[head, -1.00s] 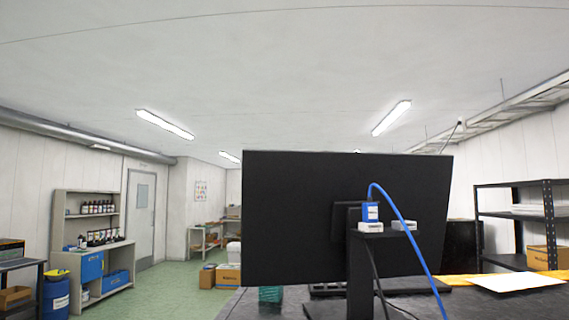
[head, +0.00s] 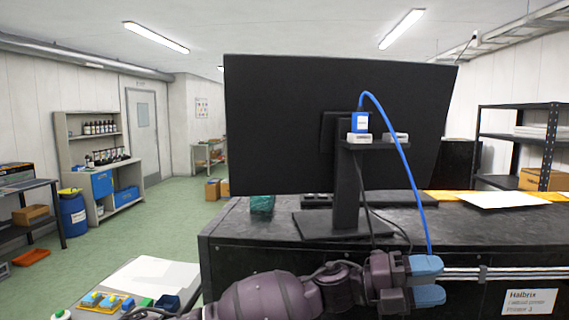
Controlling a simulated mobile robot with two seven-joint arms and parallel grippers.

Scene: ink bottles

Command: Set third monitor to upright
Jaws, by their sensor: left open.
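A large black monitor (head: 280,120) stands on a dark bench, its back towards me. Its panel looks slightly rotated, with the top edge sloping down to the right. Its stand (head: 346,200) rises from a flat base on the bench. A small shelf on the stand holds a blue-and-white device (head: 360,125), and a blue cable (head: 408,170) arcs down from it. My left gripper (head: 427,281) is at the bench's front, below and right of the stand. Its two blue fingers are apart with nothing visible between them. My right gripper is out of view.
The black bench top (head: 470,218) carries a white sheet (head: 505,199) at right and a teal container (head: 262,204) at left. Pale rails run along the bench front beside a printer label (head: 529,301). A tray of small coloured items (head: 110,301) is at lower left. Green floor is open at left.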

